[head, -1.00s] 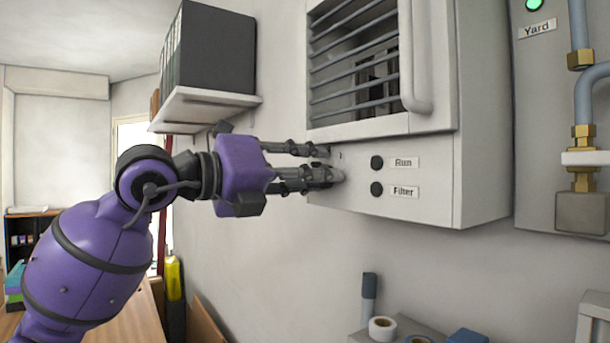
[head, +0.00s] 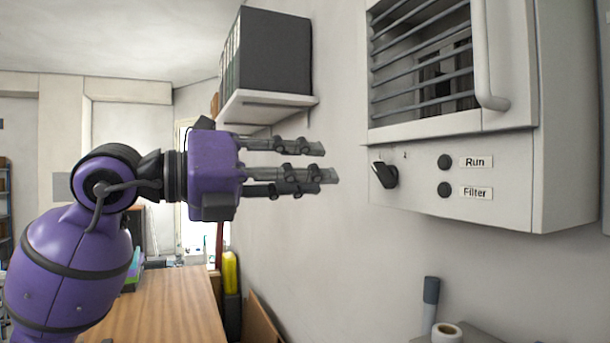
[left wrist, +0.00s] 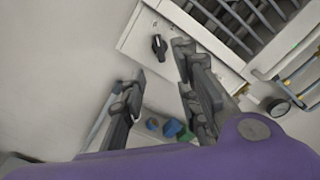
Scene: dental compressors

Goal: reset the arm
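My left arm comes in from the left in the head view. Its purple gripper (head: 322,165) points right, with its fingers apart and nothing between them. A clear gap separates the fingertips from the wall cabinet (head: 520,190). A black rotary knob (head: 384,175) sits on the cabinet's lower front, left of the Run and Filter labels. The left wrist view shows the open fingers (left wrist: 160,85), with the knob (left wrist: 158,44) beyond them. My right gripper is in neither view.
A shelf (head: 265,103) with dark binders hangs on the wall behind my left gripper. A wooden desk (head: 165,305) stands below at the left. A grey marker-like cylinder (head: 430,300) and a roll (head: 446,333) are at the bottom right. Open air surrounds the gripper.

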